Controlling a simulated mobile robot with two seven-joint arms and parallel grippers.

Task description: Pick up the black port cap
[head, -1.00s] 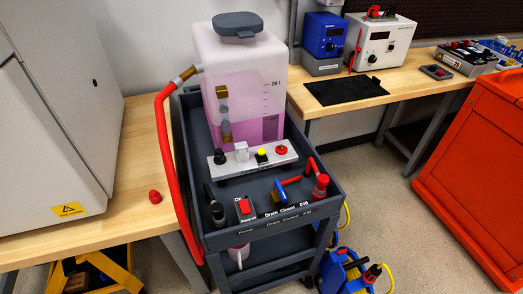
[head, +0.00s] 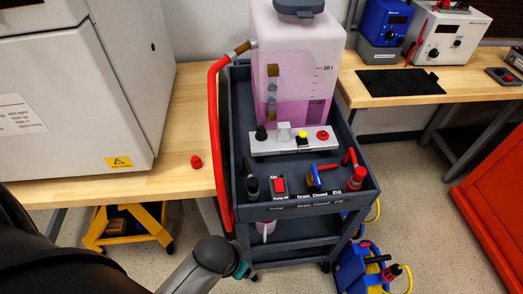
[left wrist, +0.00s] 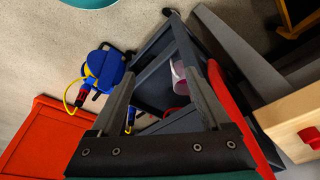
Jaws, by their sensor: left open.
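A small black cap (head: 261,133) stands at the left end of the pale strip (head: 288,146) on the dark cart, in front of the tank. A white, a yellow-and-black and a red part stand to its right on the strip. My left arm comes in at the lower left of the head view, below and left of the cap, with its fingers out of that view. In the left wrist view my left gripper (left wrist: 170,75) is open and empty, with the cart's frame and lower shelf beyond its fingers. The cap is not recognisable there. My right gripper is not in view.
The cart (head: 310,208) carries a tank (head: 295,55) of pink liquid, a red hose (head: 216,130), a switch and valves. A red cap (head: 196,161) lies on the wooden bench left. A blue reel (head: 362,268) stands on the floor. An orange-red cabinet (head: 495,190) is at right.

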